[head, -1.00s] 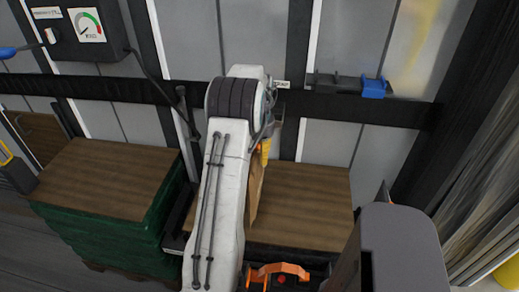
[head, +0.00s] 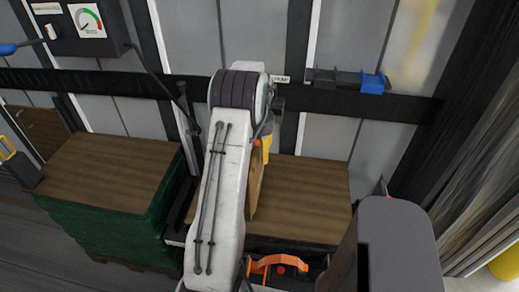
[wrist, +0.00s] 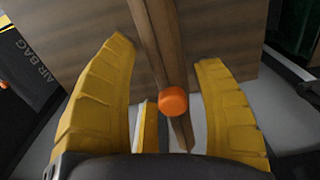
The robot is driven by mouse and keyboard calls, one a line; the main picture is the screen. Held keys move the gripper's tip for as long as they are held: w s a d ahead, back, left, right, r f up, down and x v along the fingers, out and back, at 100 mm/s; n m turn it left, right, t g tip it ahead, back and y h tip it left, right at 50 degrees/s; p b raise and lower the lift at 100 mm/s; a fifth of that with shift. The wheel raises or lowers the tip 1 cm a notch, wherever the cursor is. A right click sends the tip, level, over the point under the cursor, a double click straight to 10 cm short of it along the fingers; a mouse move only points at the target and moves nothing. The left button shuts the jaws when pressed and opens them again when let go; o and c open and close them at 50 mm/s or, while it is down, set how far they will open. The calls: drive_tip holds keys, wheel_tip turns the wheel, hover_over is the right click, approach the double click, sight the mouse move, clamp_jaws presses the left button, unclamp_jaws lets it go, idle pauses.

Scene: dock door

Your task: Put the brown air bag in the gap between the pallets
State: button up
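The brown air bag (head: 256,188) shows as a narrow upright panel beside my arm in the head view. In the wrist view the bag (wrist: 153,30) is seen nearly edge-on, with an orange cap (wrist: 173,101). My gripper (wrist: 166,50) has its yellow fingers on both sides of it; it appears to hold the bag, though the contact is hard to see. The left pallet load (head: 105,170) has a brown top and green sides. The right pallet load (head: 310,190) lies behind the bag. The dark gap (head: 183,205) between them is left of the bag, partly hidden by my arm.
A wall with a dark rail (head: 400,105) runs behind the loads. A gauge box (head: 68,30) hangs at upper left and a blue-ended holder (head: 373,83) at upper right. An orange handle (head: 278,262) shows at the front. A dark AIR BAG label (wrist: 38,62) shows in the wrist view.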

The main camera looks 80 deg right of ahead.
drive_tip(key=shift+o, duration=0.6)
wheel_tip(320, 180, up, 5)
drive_tip(key=shift+r, duration=0.1)
drive_tip(key=shift+d+r+b, duration=0.1)
drive_tip(key=shift+r+b, duration=0.25)
drive_tip(key=shift+b, duration=0.5)
drive_tip(key=shift+r+b, duration=0.85)
drive_tip(key=shift+r, duration=2.35)
drive_tip(key=shift+w, duration=0.1)
